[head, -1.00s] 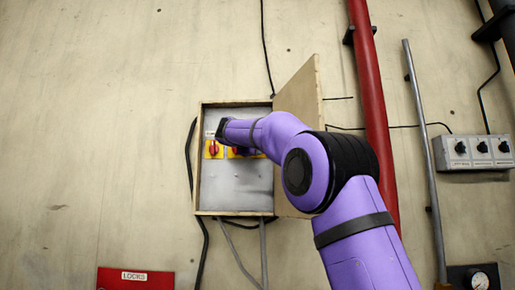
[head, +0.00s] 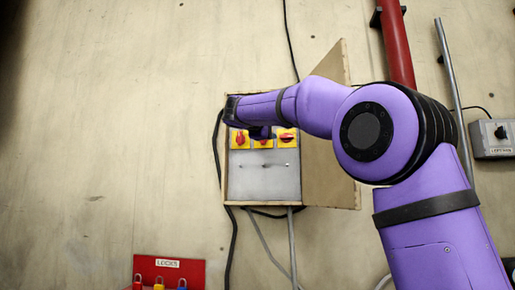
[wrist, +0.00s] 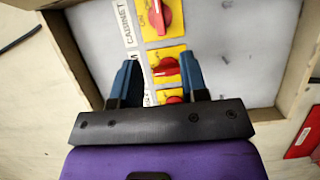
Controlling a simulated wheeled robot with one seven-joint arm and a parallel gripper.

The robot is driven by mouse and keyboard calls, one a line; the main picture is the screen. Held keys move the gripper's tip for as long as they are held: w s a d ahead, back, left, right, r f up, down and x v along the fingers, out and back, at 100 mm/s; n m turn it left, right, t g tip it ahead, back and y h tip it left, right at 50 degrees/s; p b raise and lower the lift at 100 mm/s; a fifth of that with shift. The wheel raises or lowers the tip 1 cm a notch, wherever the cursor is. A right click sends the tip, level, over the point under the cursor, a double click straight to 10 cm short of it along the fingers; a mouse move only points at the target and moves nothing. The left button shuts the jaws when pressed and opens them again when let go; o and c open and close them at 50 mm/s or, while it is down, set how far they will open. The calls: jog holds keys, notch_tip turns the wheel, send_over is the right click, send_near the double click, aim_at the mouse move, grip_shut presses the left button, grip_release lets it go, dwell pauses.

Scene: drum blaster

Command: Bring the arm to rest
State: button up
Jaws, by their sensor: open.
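My purple arm (head: 310,105) reaches left across the front of an open wall cabinet (head: 265,182). My gripper (wrist: 157,70) is open and empty in the wrist view, its two blue fingers apart. The fingers stand in front of the row of red rotary switches on yellow plates, on either side of the middle switch (wrist: 165,68) in that view. I cannot tell whether they touch the panel. Another switch (wrist: 165,15) shows above the fingers, and a third (wrist: 172,98) is partly hidden by the gripper body. In the head view my wrist partly covers the switches.
The wooden cabinet door (head: 330,180) stands open at the right, close under my arm. A red pipe (head: 397,45), a grey conduit (head: 455,95) and a grey control box (head: 493,138) are farther right. A red lock board (head: 168,270) hangs below left. The wall at left is clear.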

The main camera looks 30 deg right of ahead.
jog(key=s+d+f+m+g+y, duration=0.15)
jog(key=s+f+y, duration=0.55)
jog(key=s+f, duration=0.9)
jog(key=s+a+f+m+g+y, duration=0.1)
jog(key=s+a+f+y, duration=0.3)
jog(key=s+f, duration=0.7)
jog(key=s+a+f+m+g+y, duration=0.2)
jog(key=s+a+f+m+y, duration=0.2)
jog(key=s+f, duration=0.8)
notch_tip(320, 180, down, 4)
jog(key=shift+a+f, duration=0.2)
jog(key=shift+a, duration=1)
